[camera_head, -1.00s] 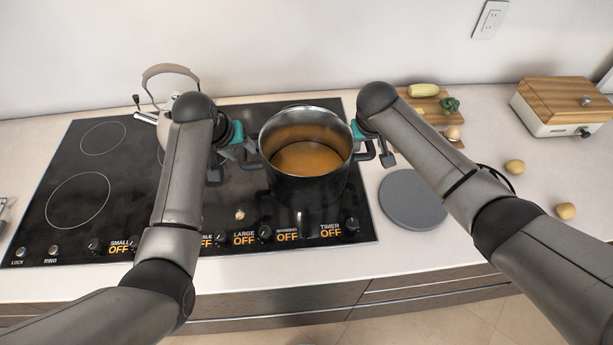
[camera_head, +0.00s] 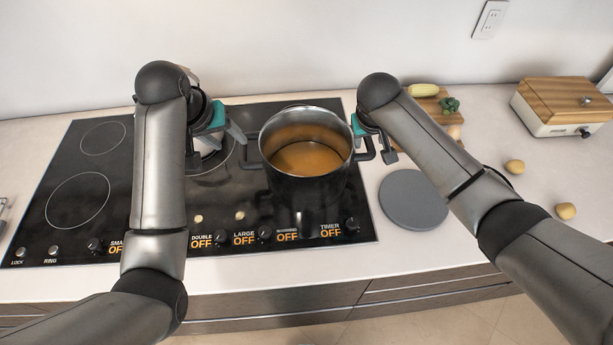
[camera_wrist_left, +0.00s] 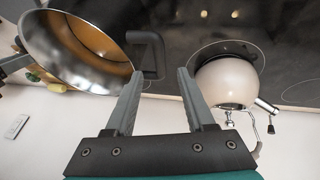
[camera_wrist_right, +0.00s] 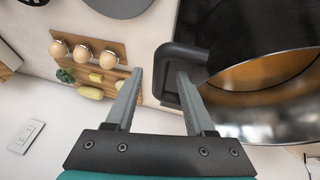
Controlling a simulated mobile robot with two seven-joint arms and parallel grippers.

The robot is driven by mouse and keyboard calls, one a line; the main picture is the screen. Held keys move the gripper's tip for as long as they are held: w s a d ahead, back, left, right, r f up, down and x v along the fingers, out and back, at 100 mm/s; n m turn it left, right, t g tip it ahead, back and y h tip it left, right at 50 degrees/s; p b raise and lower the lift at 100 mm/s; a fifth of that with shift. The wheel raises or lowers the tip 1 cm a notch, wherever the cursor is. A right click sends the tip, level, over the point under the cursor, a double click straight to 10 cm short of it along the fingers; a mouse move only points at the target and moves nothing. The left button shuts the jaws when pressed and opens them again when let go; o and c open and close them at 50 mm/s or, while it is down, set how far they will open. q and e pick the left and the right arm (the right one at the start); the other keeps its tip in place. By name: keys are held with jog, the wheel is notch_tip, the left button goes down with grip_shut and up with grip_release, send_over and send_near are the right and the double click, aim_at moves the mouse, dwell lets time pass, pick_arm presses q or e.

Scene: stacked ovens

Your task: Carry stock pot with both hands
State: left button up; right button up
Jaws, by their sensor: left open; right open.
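The stock pot (camera_head: 305,175) is dark outside with a shiny steel rim and orange-brown liquid inside. It stands upright on the right part of the black cooktop. It has a dark loop handle on each side. My left gripper (camera_head: 238,136) is open and empty, to the left of the pot; in the left wrist view the left handle (camera_wrist_left: 147,53) lies just beyond its open fingers (camera_wrist_left: 160,95). My right gripper (camera_head: 362,148) is at the right handle; in the right wrist view its open fingers (camera_wrist_right: 160,95) reach to the handle (camera_wrist_right: 178,72), whose grip part shows near and between the tips.
A round grey trivet (camera_head: 412,199) lies right of the cooktop (camera_head: 110,225). A pale kettle (camera_wrist_left: 228,84) stands behind my left gripper. A cutting board with vegetables (camera_head: 440,108) and a wooden-lidded box (camera_head: 565,103) are at the back right. Loose potatoes (camera_head: 515,166) lie on the counter.

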jog(key=v, duration=0.9)
jog(key=shift+r, duration=0.15)
jog(key=shift+s, duration=0.2)
